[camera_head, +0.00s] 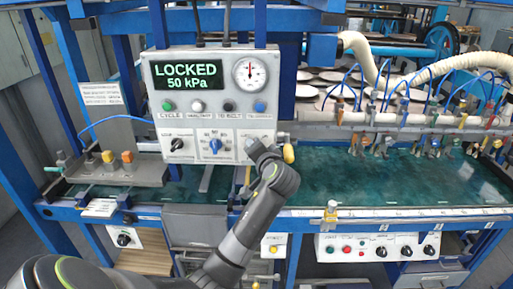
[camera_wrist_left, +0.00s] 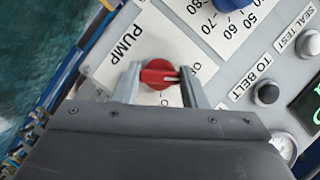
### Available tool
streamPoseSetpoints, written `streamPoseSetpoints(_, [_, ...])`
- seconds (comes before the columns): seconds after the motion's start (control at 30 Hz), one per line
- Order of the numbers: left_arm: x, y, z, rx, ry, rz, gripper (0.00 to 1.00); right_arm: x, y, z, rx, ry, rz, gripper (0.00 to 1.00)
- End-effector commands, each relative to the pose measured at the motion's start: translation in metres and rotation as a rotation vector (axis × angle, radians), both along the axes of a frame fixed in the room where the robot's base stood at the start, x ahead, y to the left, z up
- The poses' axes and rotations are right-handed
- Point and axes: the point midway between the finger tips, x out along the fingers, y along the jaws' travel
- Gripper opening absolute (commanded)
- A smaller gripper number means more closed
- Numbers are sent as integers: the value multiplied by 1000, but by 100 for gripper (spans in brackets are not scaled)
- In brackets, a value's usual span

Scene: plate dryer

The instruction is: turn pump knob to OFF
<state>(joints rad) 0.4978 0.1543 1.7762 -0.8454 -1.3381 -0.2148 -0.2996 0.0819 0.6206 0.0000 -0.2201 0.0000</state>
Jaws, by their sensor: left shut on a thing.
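The red pump knob (camera_wrist_left: 157,72) sits on a white plate marked PUMP (camera_wrist_left: 130,42) in the left wrist view. The fingers of my left gripper (camera_wrist_left: 161,85) are on either side of the knob, shut on it. The knob's white mark points right in that view, toward a label that is only partly readable. In the head view my left gripper (camera_head: 258,151) is at the lower right of the grey control panel (camera_head: 214,137) and hides the pump knob. My right gripper is not in view.
The panel display (camera_head: 187,77) reads LOCKED 50 kPa, beside a round gauge (camera_head: 251,71). A row of buttons and a blue knob (camera_head: 215,145) are close by. A green tabletop (camera_head: 350,180) and white hoses (camera_head: 440,70) lie to the right.

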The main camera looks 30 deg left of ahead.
Motion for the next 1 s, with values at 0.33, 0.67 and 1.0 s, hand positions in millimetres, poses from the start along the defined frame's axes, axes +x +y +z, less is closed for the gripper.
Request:
streamPoseSetpoints(0.33, [0,1,1,-125,-76,0,15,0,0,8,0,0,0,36])
streamPoseSetpoints(0.67, [0,1,0,-151,-93,0,15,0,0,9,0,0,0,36])
streamPoseSetpoints(1.0, [0,0,0,-151,-92,0,50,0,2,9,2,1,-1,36])
